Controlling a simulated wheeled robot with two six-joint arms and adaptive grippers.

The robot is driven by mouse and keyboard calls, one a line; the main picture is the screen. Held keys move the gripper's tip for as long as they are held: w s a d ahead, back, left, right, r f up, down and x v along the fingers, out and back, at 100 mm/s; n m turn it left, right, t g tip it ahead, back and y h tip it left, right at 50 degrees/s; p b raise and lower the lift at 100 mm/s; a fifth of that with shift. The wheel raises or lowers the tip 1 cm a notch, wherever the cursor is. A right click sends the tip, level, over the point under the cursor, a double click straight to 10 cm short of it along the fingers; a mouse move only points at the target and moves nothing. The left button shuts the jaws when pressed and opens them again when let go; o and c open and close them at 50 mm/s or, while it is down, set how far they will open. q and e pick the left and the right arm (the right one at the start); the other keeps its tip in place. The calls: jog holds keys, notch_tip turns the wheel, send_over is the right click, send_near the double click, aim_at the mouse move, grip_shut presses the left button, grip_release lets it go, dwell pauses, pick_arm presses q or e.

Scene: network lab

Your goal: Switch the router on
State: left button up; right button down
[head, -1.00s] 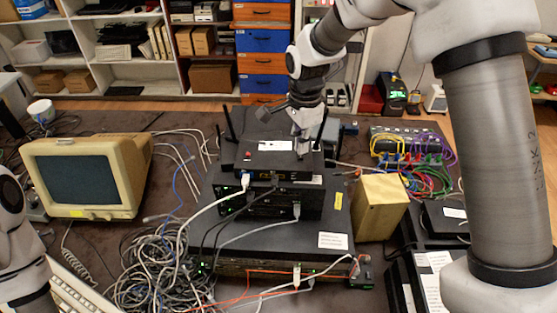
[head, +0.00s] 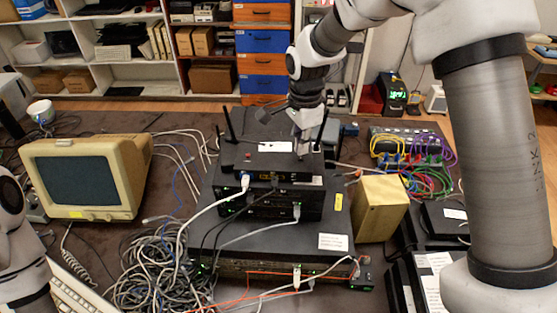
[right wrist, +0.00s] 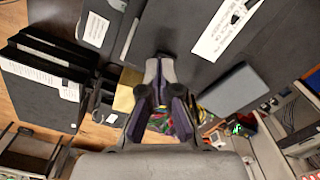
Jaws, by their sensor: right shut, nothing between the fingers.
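The router (head: 258,162) is a flat black box with upright antennas and a white label on top. It sits at the top of a stack of black devices in the middle of the table. A small red spot shows at its left front. My right gripper (head: 302,156) is shut and empty, pointing down at the router's right side; I cannot tell whether it touches. In the right wrist view, its fingers (right wrist: 165,64) are together beside the router's labelled dark surface (right wrist: 205,62). My left gripper is out of view; only part of the left arm shows.
A wooden box (head: 380,207) stands right of the stack. A beige monitor (head: 85,178) and a tangle of cables (head: 150,265) lie to the left. Cables run from the stack's front. Coloured cables (head: 425,160) are at the back right.

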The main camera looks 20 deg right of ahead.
jog(key=shift+f+b, duration=0.55)
jog(key=shift+f, duration=0.65)
dwell(0.5)
jog(key=shift+r, duration=0.1)
notch_tip(320, 180, up, 7)
jog(key=p, duration=0.7)
